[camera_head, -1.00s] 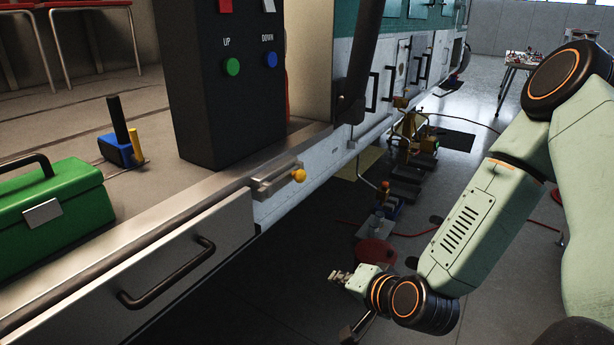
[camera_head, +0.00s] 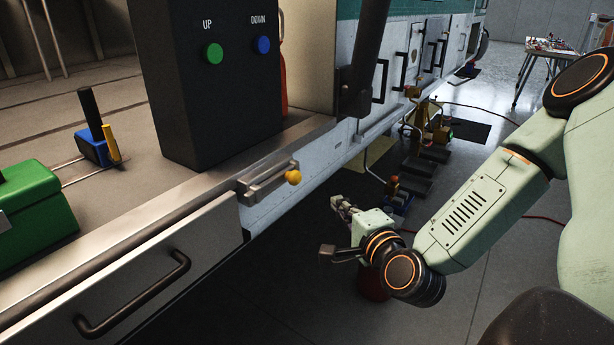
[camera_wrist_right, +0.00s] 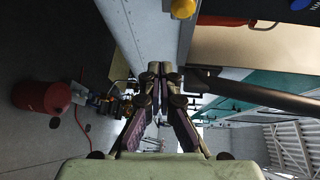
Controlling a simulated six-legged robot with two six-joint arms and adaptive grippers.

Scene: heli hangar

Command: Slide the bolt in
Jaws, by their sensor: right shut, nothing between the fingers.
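The bolt (camera_head: 266,181) is a metal slide bolt on the edge of the bench, above the white side panel. Its yellow knob (camera_head: 293,177) sits at its right end. In the right wrist view the yellow knob (camera_wrist_right: 183,8) shows at the top edge, partly cut off. My right gripper (camera_head: 340,204) is to the right of and below the knob, apart from it, in front of the side panel. In the right wrist view its fingers (camera_wrist_right: 160,70) are together and hold nothing. My left gripper is not in view.
A drawer handle (camera_head: 133,292) sticks out at the lower left. A black control box (camera_head: 205,90) and a green toolbox (camera_head: 38,215) stand on the bench. A dark post (camera_head: 364,60) rises behind the bolt.

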